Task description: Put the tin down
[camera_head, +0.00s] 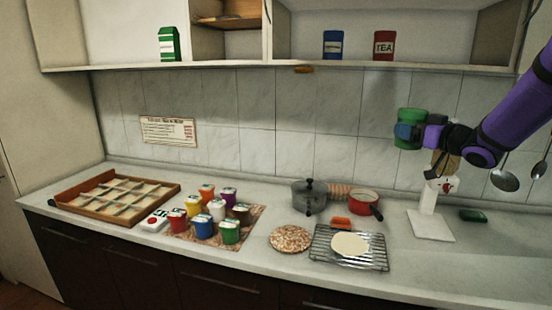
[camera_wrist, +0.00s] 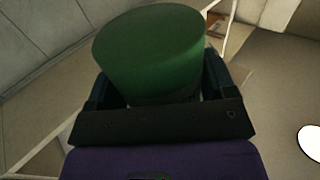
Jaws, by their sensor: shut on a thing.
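A green tin (camera_head: 411,115) is held up in the air by my gripper (camera_head: 408,131), in front of the tiled wall and above the right part of the counter. In the wrist view the green tin (camera_wrist: 150,52) sits between the two dark fingers of my gripper (camera_wrist: 155,92), which are shut on it. No surface touches the tin from below in the head view. The counter (camera_head: 300,270) runs beneath it. The tin's lower part is hidden by the fingers in the wrist view.
A grey pot (camera_head: 309,198), a red saucepan (camera_head: 365,202) and a wire rack (camera_head: 350,262) stand left of my gripper. A white stand (camera_head: 431,225) is below it. Several coloured tubs (camera_head: 203,228) and a wooden divided tray (camera_head: 75,205) are farther left.

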